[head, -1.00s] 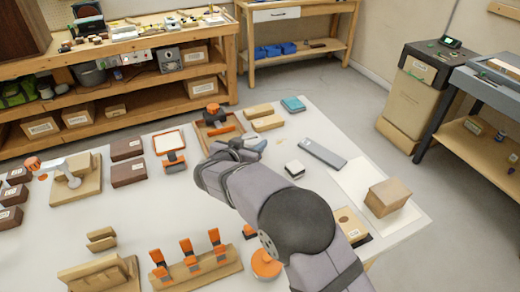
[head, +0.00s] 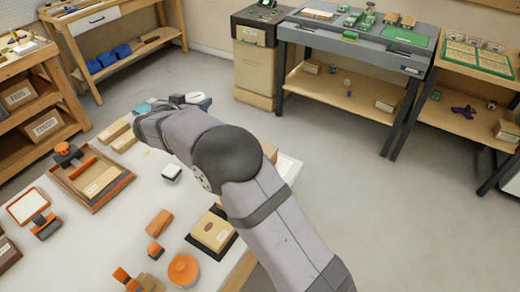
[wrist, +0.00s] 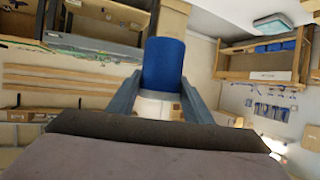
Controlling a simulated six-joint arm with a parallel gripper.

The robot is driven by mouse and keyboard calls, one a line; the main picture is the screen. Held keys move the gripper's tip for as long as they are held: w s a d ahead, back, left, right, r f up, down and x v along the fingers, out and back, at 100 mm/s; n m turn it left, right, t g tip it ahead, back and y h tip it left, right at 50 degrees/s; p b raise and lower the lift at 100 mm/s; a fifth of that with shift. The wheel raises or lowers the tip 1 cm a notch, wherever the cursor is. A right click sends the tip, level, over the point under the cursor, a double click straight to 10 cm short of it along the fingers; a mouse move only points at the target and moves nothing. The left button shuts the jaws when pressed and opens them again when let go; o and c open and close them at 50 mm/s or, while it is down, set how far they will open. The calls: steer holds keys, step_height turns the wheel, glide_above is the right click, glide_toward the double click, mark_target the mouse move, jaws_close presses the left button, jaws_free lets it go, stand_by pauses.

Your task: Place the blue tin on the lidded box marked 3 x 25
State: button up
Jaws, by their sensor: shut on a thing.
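The blue tin (wrist: 163,64) stands out between the two grey fingers of my gripper (wrist: 160,98) in the wrist view; the fingers are shut on it. In the head view my gripper (head: 190,98) is over the far part of the white table, largely hidden by my own wrist, and only a small bluish part shows beside it. I cannot make out a box marked 3 x 25; the labels in view are too small to read. A tan box (head: 268,152) on the table is mostly hidden behind my arm.
The white table (head: 130,215) holds an orange-handled tray (head: 92,182), a small white-topped block (head: 171,172), a tan box on a dark mat (head: 213,231) and an orange disc (head: 183,270). A grey workbench (head: 362,40) and a cabinet (head: 255,60) stand beyond clear floor.

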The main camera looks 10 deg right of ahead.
steer(key=s+d+r+m+h+p, duration=0.1)
steer(key=d+r+p, duration=0.15)
steer(key=d, duration=0.85)
steer(key=s+d+r+p, duration=0.15)
steer(key=d+r, duration=0.25)
steer(key=d, duration=0.7)
steer(key=s+d+r+m+h+p, duration=0.1)
steer(key=s+d+r, duration=0.15)
steer(key=d, duration=0.85)
steer(key=s+a+f+n+y, duration=0.2)
steer(key=a+f+n+y, duration=0.1)
steer(key=a, duration=0.4)
steer(key=s+a+f+n+t+y, duration=0.1)
steer(key=a+f+n+y, duration=0.3)
steer(key=a+f, duration=0.4)
steer(key=shift+s+y, duration=0.35)
steer(key=shift+y, duration=0.15)
steer(key=shift+f+p, duration=0.7)
steer(key=shift+f, duration=2.15)
steer(key=shift+f, duration=0.1)
steer(key=shift+f+p, duration=0.4)
steer(key=shift+f, duration=1.6)
